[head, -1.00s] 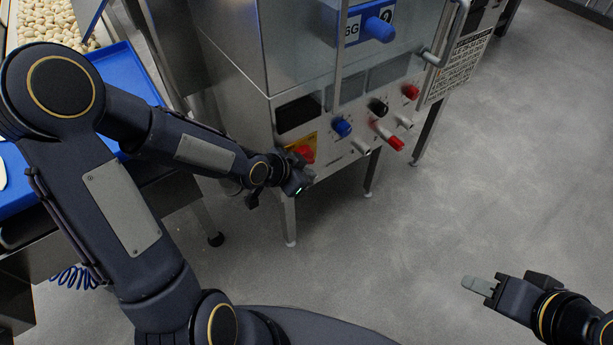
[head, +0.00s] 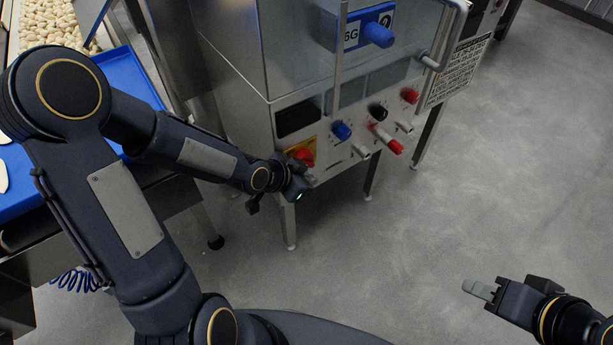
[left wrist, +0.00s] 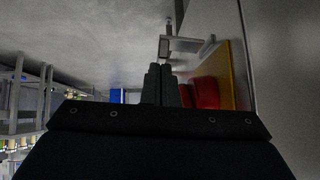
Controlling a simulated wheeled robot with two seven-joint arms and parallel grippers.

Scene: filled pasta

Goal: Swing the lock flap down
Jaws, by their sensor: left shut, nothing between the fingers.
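A red rotary switch (head: 303,157) sits on a yellow plate (head: 292,150) at the lower left of the steel machine's front. In the left wrist view the red switch (left wrist: 205,92) and yellow plate (left wrist: 238,75) are just right of my fingers. A grey flap-like piece (left wrist: 180,45) stands out beyond the plate there; I cannot tell for sure whether it is the lock flap. My left gripper (head: 306,181) is shut and empty, just below the switch; contact cannot be made out. My right gripper (head: 480,290) is over bare floor, apart from the machine; its jaw opening is unclear.
The panel also carries a blue knob (head: 341,130), a black knob (head: 377,111), a red lever (head: 393,146) and white knobs. A blue tray (head: 128,80) and a pasta bin (head: 50,25) are at the left. The floor (head: 450,210) at the right is clear.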

